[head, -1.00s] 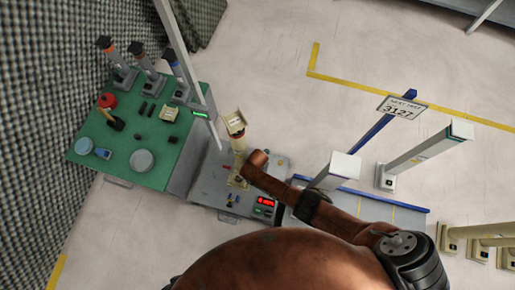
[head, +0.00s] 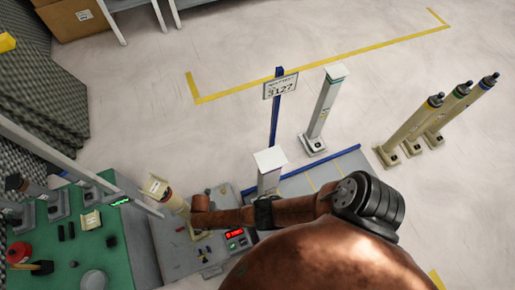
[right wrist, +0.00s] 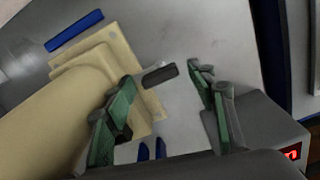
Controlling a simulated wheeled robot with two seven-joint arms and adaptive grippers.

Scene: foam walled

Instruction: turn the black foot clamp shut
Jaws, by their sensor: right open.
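The black foot clamp (right wrist: 160,75) shows in the right wrist view as a short dark bar at the edge of a beige foot plate (right wrist: 150,103). It lies flat on the grey surface side. A beige column (right wrist: 50,115) rises from that foot; the column also shows in the head view (head: 168,195). My right gripper (right wrist: 162,78) is open, its green-padded fingers apart on either side of the clamp in the picture; I cannot tell whether either touches it. My left gripper is not in view.
The grey bench (head: 175,250) carries a red-lit display box (head: 236,238) and small blue parts (right wrist: 150,150). A green table (head: 125,265) with tools stands at left. A white-topped post (head: 270,165) stands close beyond my arm.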

